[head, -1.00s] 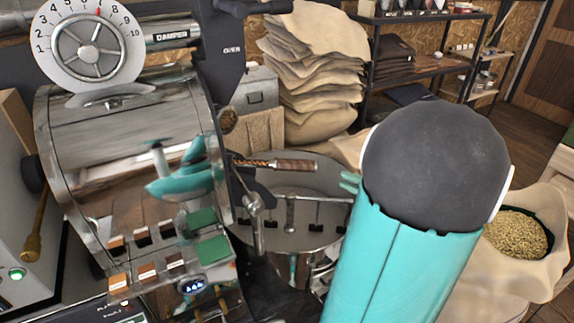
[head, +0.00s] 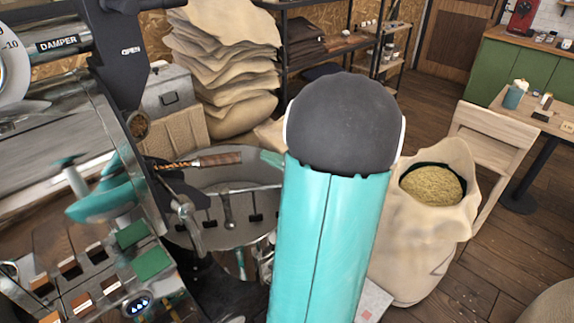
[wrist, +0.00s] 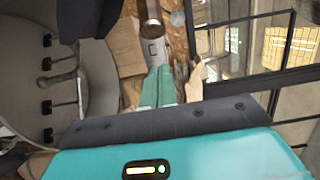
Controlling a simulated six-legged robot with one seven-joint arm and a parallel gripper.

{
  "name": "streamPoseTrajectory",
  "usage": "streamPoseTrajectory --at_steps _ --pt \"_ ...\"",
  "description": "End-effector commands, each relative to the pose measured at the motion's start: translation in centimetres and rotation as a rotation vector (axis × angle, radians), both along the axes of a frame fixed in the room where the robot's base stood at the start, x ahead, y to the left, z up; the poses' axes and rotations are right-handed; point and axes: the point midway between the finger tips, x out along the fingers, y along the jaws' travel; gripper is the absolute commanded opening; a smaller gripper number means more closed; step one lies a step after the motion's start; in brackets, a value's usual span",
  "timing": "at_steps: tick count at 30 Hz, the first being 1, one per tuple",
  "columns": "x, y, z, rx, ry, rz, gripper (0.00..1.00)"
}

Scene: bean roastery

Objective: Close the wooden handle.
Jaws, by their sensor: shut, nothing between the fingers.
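The wooden handle (head: 218,160) is a brown grip on a twisted metal rod. It points right from the roaster's front in the head view, above the round cooling tray (head: 210,181). The handle's end also shows at the top of the wrist view (wrist: 152,27). My gripper (head: 271,158) is teal and shut with nothing in it, just right of the handle's end in the head view. In the wrist view, my gripper (wrist: 158,86) sits just below the handle's end. My arm hides part of the gripper in the head view. I cannot tell whether they touch.
The roaster drum (head: 60,165) and its green buttons (head: 150,263) stand at the left. Stacked sacks (head: 222,65) are behind. An open bean sack (head: 415,235) stands right of my arm, with a chair (head: 490,140) behind it.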

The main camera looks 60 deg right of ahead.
Motion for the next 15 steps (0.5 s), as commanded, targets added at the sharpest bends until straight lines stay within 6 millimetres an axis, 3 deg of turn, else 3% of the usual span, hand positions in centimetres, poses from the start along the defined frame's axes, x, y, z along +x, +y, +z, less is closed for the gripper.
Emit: streamPoseTrajectory --at_steps 6,15 --pt "2.7 2.0 0.1 0.000 0.000 0.001 0.00" --pt "3.4 2.7 0.0 0.001 0.001 -0.001 0.00"
